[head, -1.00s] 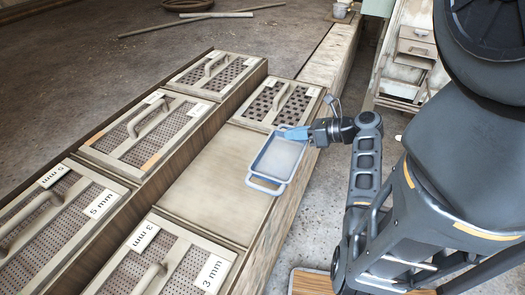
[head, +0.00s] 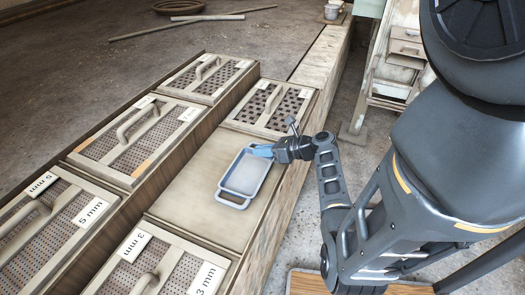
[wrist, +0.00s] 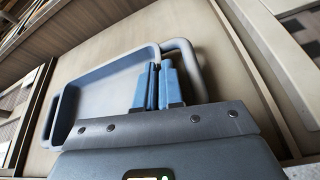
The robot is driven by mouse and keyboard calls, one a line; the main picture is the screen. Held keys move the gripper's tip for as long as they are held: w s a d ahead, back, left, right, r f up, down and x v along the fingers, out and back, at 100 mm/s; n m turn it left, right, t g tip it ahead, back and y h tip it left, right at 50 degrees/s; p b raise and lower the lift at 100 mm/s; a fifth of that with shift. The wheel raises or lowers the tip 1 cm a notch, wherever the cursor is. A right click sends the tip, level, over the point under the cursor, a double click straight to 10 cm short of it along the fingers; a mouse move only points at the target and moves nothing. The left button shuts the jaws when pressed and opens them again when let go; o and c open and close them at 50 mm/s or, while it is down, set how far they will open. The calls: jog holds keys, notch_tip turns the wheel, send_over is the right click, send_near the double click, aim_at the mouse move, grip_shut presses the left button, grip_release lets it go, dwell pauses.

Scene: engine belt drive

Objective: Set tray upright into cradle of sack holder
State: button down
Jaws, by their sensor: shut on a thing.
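The tray (head: 245,172) is a shallow grey-blue rectangle with a bar handle at each end. In the head view it lies roughly flat over the plain wooden panel of the bench. My gripper (head: 262,151) is shut on its far right part, near the far handle. In the wrist view the tray (wrist: 100,85) is to the left of the blue fingers, and my gripper (wrist: 155,88) closes on its rim beside a handle. I cannot tell whether the tray touches the panel. I cannot make out a sack holder or cradle in these views.
Sieve frames with handles and "3 mm" or "5 mm" labels (head: 190,260) surround the plain panel (head: 195,190). A worn cabinet (head: 405,50) stands at the upper right. Sticks and a round basket (head: 180,6) lie on the open floor behind.

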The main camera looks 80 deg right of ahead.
jog(key=c, duration=1.3)
grip_release()
jog(key=shift+o, duration=0.2)
